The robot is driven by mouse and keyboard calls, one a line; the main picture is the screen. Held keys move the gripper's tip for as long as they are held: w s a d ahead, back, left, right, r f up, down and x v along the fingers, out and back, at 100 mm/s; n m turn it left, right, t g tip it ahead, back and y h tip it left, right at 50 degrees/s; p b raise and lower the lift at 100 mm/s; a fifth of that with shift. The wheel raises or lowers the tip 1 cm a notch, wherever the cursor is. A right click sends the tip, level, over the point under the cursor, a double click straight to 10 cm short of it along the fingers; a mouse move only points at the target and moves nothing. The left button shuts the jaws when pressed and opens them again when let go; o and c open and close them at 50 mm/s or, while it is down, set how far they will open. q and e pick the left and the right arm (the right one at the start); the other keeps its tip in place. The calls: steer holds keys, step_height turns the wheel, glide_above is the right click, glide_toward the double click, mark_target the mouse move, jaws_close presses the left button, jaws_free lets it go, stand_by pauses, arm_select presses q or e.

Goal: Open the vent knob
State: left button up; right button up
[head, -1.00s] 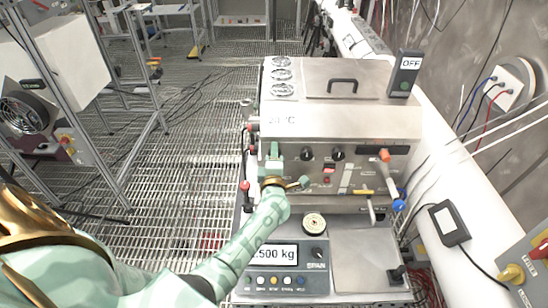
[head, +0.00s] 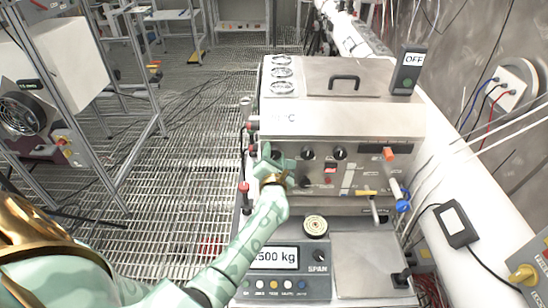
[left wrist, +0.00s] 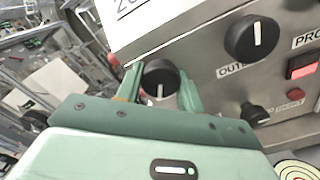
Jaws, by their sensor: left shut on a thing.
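The steel machine (head: 345,120) stands in front of me with a row of black knobs on its front panel. My left gripper (head: 274,162) reaches the left end of that panel. In the left wrist view my left gripper (left wrist: 162,92) is shut on a round black knob (left wrist: 159,76), with one finger on each side. The knob's white mark points down in that view. Its label is hidden, so I cannot read whether it says vent. My right gripper is not in view.
A second black knob (left wrist: 253,38) with a white mark sits right of the held one. A small black knob (left wrist: 255,114) and a lit red switch (left wrist: 302,66) are near it. A scale display (head: 275,257) and a flat steel plate (head: 370,262) lie below the panel.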

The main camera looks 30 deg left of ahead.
arm_select(q)
steer(key=shift+n, duration=0.7)
steer(key=shift+r+b, duration=0.1)
steer(key=shift+b, duration=0.2)
steer(key=o, duration=1)
steer(key=shift+w, duration=0.1)
